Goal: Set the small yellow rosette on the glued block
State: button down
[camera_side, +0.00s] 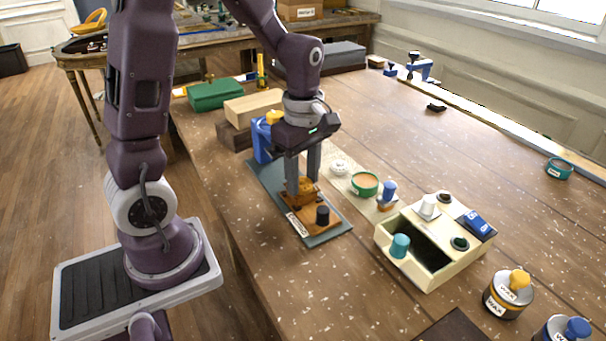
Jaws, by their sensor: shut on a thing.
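My gripper (304,186) points straight down over the grey-green mat (326,236) and is shut on a small yellow-orange piece, which I take to be the yellow rosette (306,185). The fingers hide part of it. Directly beneath is a brown wooden block (300,199) on the mat. The rosette is at the block's top, but I cannot tell whether it touches it or hangs just above. Glue on the block cannot be made out.
A black-knobbed piece (322,215) stands close in front of my gripper. A white rosette (339,167) and a green dish (364,184) lie to the right. A cream box (432,282) with compartments stands further right. The table's far right is mostly clear.

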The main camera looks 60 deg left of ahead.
jog(key=c, duration=0.8)
grip_release()
jog(key=shift+o, duration=0.2)
notch_tip(320, 180, up, 7)
jog(key=shift+r, duration=0.1)
jog(key=s+d+r+m+t, duration=0.2)
jog(key=s+m, duration=0.4)
jog(key=m, duration=0.4)
jog(key=s+d+r+m+t, duration=0.3)
jog(key=s+m, duration=0.4)
jog(key=m, duration=0.4)
jog(key=d+r, duration=0.1)
jog(key=d, duration=0.1)
jog(key=shift+s+d+t, duration=0.25)
jog(key=shift+d+t, duration=0.05)
jog(key=shift+d, duration=0.1)
